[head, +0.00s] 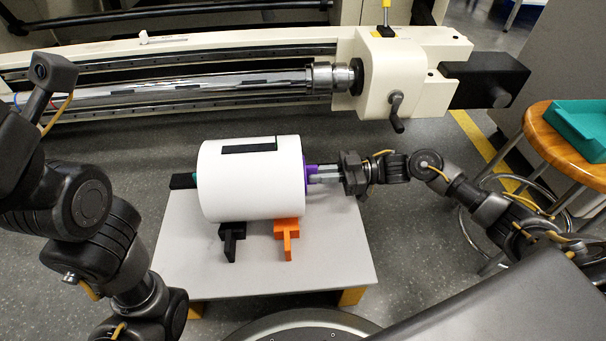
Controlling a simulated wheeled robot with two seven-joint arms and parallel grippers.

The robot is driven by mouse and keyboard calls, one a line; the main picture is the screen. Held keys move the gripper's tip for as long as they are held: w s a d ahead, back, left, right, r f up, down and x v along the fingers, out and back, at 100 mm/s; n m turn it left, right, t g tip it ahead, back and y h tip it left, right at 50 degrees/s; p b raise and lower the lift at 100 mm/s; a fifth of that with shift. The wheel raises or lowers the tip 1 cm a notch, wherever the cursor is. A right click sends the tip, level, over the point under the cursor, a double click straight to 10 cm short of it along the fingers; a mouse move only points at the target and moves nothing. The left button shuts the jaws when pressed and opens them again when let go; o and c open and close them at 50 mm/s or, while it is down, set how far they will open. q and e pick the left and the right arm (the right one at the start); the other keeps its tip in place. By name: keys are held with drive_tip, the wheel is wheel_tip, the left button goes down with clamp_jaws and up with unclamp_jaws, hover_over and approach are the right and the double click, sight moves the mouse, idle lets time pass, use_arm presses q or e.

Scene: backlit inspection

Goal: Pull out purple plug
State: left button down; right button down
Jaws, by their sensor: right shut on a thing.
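A white cylinder (250,185) lies on its side on a low grey table (185,265). A purple plug (308,176) sits at its right end. My right gripper (316,175) comes in from the right and is shut on the purple plug; the fingers partly hide it. I cannot tell how far the plug sits inside the cylinder.
A black support (231,240) and an orange support (287,238) stand at the cylinder's front. A large cream machine with a shiny bar (200,92) runs behind the table. A wooden stool (560,140) with a teal tray (580,125) stands at the right. The table's right front is clear.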

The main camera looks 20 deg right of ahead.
drive_tip(key=shift+v, duration=2.2)
